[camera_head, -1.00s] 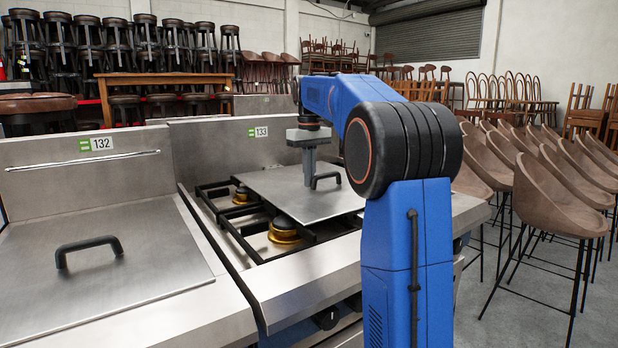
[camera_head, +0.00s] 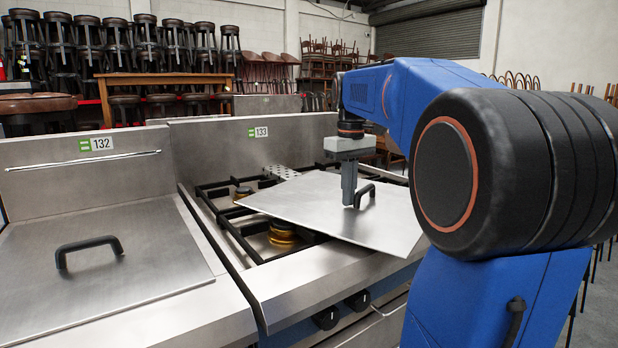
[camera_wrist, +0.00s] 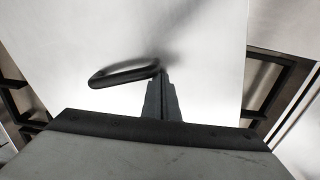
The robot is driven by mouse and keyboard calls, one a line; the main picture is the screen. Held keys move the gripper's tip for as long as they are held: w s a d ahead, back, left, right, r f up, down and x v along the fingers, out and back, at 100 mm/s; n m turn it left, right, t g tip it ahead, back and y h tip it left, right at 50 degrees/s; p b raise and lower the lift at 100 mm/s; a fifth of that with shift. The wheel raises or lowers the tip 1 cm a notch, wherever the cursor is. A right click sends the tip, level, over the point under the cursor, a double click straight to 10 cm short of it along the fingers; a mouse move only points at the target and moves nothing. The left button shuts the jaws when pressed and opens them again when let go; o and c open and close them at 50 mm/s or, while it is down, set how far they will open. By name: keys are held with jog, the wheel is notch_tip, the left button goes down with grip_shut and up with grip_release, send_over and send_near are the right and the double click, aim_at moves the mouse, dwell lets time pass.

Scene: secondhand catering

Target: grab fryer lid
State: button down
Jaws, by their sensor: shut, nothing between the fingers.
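A flat steel lid (camera_head: 295,205) with a black handle (camera_head: 365,194) lies askew over the burner stove marked 133, its near right corner reaching past the front edge. My gripper (camera_head: 349,200) points down at the left end of that handle, shut and empty. In the wrist view the shut fingers (camera_wrist: 160,88) are beside the handle's right end (camera_wrist: 125,74); I cannot tell whether they touch it. A second steel lid (camera_head: 90,290) with a black handle (camera_head: 88,250) lies flat on the left unit marked 132.
Black pan supports and brass burners (camera_head: 282,236) show left of the loose lid. Upright steel backs (camera_head: 250,145) stand behind both units. Knobs (camera_head: 326,318) stick out at the front. Stacked stools and a wooden table (camera_head: 165,82) are behind.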

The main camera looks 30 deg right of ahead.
aim_at(356, 211)
jog(key=shift+s, duration=1.55)
